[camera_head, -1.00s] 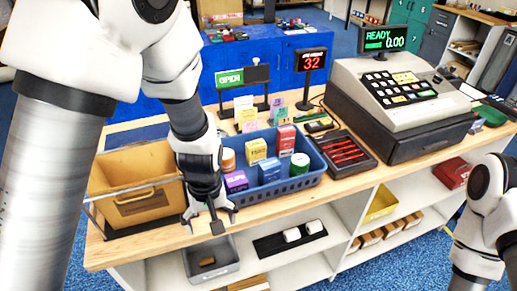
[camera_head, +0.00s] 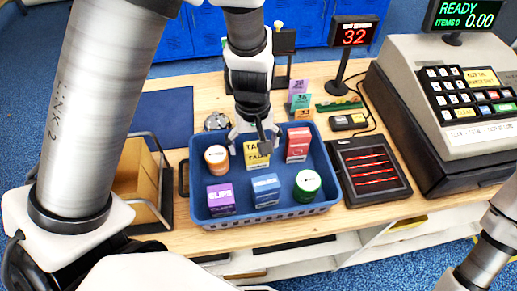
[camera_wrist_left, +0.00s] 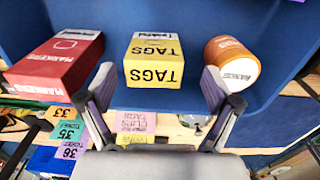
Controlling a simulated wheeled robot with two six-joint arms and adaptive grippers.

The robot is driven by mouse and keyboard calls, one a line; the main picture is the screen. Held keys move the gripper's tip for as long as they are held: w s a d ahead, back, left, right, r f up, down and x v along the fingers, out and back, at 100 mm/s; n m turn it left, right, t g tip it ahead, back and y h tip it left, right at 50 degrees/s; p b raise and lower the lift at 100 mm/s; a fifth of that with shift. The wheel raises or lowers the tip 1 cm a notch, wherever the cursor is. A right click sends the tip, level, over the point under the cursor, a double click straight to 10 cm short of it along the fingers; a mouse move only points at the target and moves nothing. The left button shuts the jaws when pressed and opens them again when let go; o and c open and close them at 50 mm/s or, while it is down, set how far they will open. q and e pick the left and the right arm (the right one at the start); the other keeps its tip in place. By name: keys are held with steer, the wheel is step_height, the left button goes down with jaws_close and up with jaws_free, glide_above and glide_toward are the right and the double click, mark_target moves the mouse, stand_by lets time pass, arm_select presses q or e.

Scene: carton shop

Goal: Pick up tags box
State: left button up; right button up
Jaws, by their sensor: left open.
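The yellow tags box (camera_head: 257,156) stands in the back middle of the blue basket (camera_head: 265,222). It also shows in the left wrist view (camera_wrist_left: 154,62), between a red markers box and a round container. My left gripper (camera_head: 256,141) is over the back of the basket, just behind and above the tags box. In the left wrist view my left gripper (camera_wrist_left: 160,88) is open, its fingers apart on either side of the tags box's near end, with nothing held. Part of my right arm shows at the lower right of the head view, but its gripper is out of view.

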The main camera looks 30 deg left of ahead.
mark_target(256, 153)
arm_select(q)
steer(key=f, duration=0.4)
steer(key=shift+w+d+f, duration=0.15)
steer(key=shift+w+d, duration=0.1)
steer(key=shift+w, duration=0.15)
steer(key=shift+w+f, duration=0.1)
steer(key=shift+w, duration=0.05)
steer(key=shift+s+r, duration=0.2)
steer(key=shift+s, duration=0.05)
steer(key=c, duration=0.4)
steer(key=shift+s, duration=0.1)
steer(key=c, duration=0.9)
steer(key=shift+o, duration=0.2)
